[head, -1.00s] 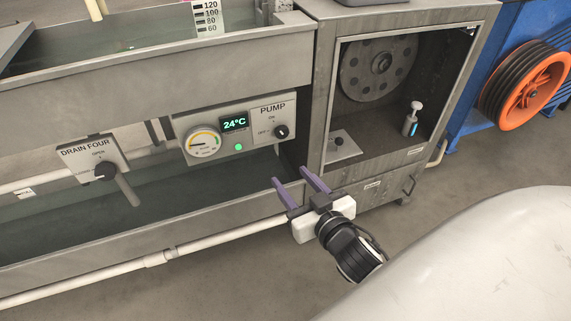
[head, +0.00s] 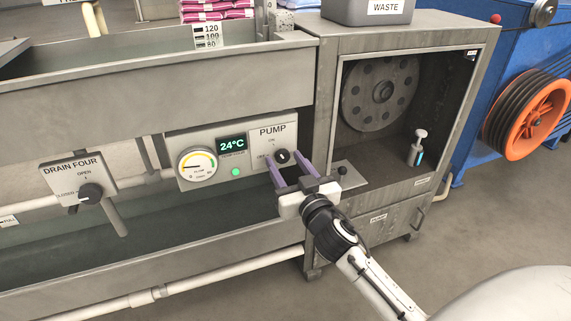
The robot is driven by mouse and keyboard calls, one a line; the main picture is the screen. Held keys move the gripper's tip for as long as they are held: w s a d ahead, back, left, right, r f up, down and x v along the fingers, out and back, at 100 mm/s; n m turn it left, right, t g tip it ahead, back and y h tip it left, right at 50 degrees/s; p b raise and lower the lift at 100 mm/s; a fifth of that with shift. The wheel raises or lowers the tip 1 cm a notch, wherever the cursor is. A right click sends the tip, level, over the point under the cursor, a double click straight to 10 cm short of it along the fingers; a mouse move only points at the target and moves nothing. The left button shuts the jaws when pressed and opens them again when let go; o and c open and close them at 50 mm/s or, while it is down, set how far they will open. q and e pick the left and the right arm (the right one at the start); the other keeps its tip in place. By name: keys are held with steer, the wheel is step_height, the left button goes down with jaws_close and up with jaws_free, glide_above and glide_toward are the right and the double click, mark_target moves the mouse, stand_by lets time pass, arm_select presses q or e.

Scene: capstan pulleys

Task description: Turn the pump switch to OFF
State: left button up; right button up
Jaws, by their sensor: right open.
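The pump switch is a small black round knob (head: 282,157) on the grey panel marked PUMP (head: 273,133), with ON above it and a partly covered OFF label at its left. A small pale mark shows on the knob; which label it points to is too small to tell. My right gripper (head: 287,160) is open, with its two purple fingers reaching towards the panel. In the picture its fingertips lie on either side of the knob; whether they touch it I cannot tell. My left gripper is not in view.
Left of the knob are a 24°C display (head: 232,145), a green light (head: 236,171) and a round gauge (head: 197,166). The DRAIN FOUR lever (head: 91,193) is further left.

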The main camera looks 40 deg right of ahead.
steer(key=shift+w+d, duration=0.1)
steer(key=shift+w, duration=0.3)
steer(key=c, duration=1)
